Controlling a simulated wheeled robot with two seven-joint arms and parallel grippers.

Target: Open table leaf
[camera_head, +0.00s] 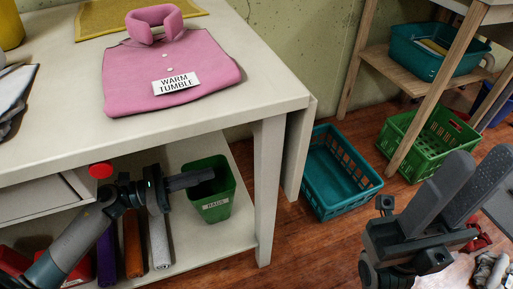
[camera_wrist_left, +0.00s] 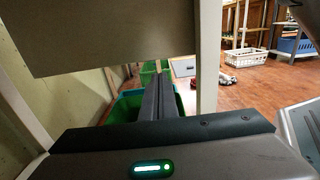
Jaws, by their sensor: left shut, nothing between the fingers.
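The pale table (camera_head: 215,125) has a leaf (camera_head: 299,150) hanging down, roughly upright, at its right end, beside a table leg (camera_head: 268,185). My left gripper (camera_head: 207,176) is under the tabletop, above the lower shelf, pointing right toward that leg. Its fingers are shut and empty, at the rim of a green bin and apart from the leaf. The fingers (camera_wrist_left: 152,80) also show together in the left wrist view, below a broad pale panel (camera_wrist_left: 110,35); I cannot tell whether this is the leaf. My right gripper (camera_head: 480,158) is open and empty at the right, away from the leaf.
A pink shirt (camera_head: 195,65) with a "WARM TUMBLE" tag lies on the tabletop. The green rags bin (camera_head: 220,190) stands on the lower shelf (camera_head: 205,250). A teal basket (camera_head: 325,195) is on the floor right of the leaf. A green crate (camera_head: 425,145) stands further right.

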